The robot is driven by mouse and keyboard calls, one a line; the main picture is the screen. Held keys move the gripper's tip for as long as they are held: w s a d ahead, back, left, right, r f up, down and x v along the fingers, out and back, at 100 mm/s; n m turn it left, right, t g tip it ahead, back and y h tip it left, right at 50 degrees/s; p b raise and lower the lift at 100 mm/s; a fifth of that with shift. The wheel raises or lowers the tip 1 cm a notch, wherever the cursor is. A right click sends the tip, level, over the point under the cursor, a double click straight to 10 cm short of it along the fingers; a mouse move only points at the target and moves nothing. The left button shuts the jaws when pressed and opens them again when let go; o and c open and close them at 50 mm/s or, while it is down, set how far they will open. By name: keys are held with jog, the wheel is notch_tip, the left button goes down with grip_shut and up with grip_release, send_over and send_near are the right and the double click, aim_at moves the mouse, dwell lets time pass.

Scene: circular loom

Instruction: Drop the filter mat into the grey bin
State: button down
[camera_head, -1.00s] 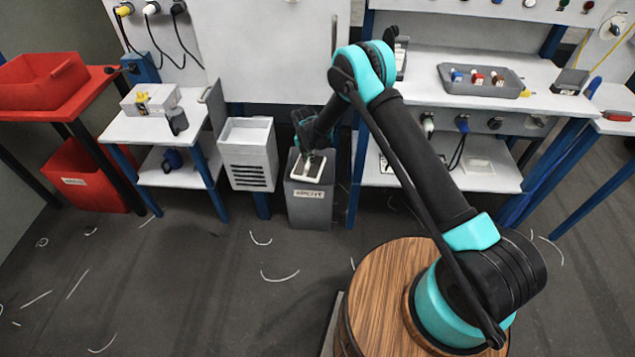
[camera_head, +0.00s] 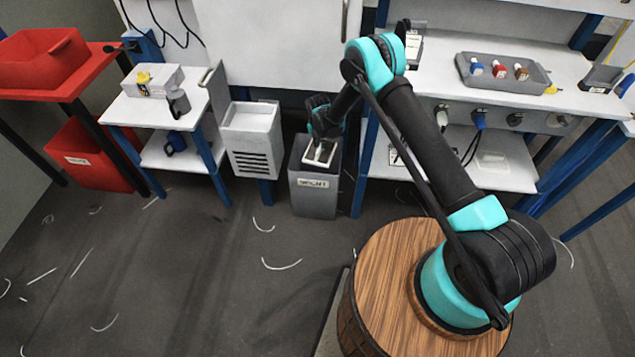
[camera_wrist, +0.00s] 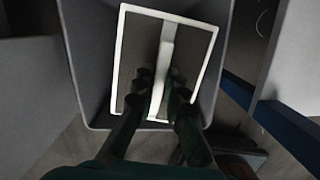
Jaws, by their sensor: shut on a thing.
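The filter mat (camera_wrist: 140,60) is a flat grey mesh panel with a white frame and a white bar across its middle. My gripper (camera_wrist: 163,88) is shut on that bar and holds the mat at the mouth of the grey bin (camera_wrist: 84,60). In the wrist view the bin's walls surround most of the mat. Whether the mat touches them I cannot tell. In the head view the mat (camera_head: 320,153) shows as a small pale panel at the top of the labelled grey bin (camera_head: 314,197), with my gripper (camera_head: 322,142) right above it.
A white slatted box (camera_head: 252,137) stands left of the bin. A workbench (camera_head: 505,176) with blue legs is close on the right. A small white table (camera_head: 150,118) and red bins (camera_head: 95,160) are farther left. Floor in front is open, with scattered pale strips.

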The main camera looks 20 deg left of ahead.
jog(key=shift+f, duration=0.25)
jog(key=c, duration=1.5)
grip_release()
jog(key=shift+r, duration=0.1)
jog(key=r, duration=0.4)
jog(key=s+r, duration=0.1)
jog(key=r, duration=0.2)
jog(key=shift+s+r, duration=0.1)
